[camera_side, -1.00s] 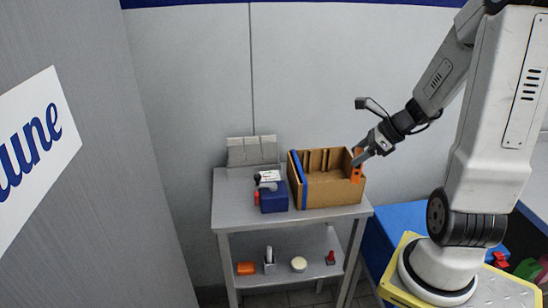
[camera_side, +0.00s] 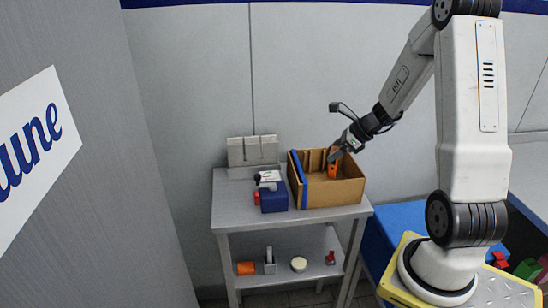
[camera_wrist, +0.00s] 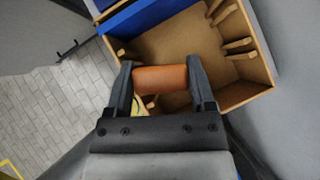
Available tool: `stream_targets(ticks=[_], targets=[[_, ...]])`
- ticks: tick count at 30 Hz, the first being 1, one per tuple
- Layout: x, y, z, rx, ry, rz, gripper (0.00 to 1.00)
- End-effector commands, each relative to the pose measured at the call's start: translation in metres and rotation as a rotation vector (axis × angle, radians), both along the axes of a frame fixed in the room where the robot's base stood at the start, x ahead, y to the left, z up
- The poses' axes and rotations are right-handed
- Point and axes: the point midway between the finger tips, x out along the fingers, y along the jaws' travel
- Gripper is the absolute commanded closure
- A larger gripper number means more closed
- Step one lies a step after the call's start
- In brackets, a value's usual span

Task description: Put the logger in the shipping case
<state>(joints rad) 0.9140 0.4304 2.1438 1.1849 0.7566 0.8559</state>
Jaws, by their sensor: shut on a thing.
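The logger is an orange block (camera_side: 333,163), and it also shows in the wrist view (camera_wrist: 160,79). My gripper (camera_side: 334,158) is shut on it, with one dark finger at each end of the block in the wrist view (camera_wrist: 160,85). In the wrist view the case (camera_wrist: 262,50) lies beyond the fingers.
The case stands on a grey table (camera_side: 240,213). Several small items lie on the lower shelf (camera_side: 290,271).

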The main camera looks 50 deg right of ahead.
Motion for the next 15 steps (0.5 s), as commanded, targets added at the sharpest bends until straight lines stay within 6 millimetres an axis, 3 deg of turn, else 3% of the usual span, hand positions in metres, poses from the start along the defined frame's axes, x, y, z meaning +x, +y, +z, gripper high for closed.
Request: stream_targets(ticks=[9, 15], targets=[[0.022, -0.012, -0.031, 0.0, 0.0, 0.001, 1.0], [0.03, -0.016, -0.041, -0.002, 0.0, 0.002, 1.0]])
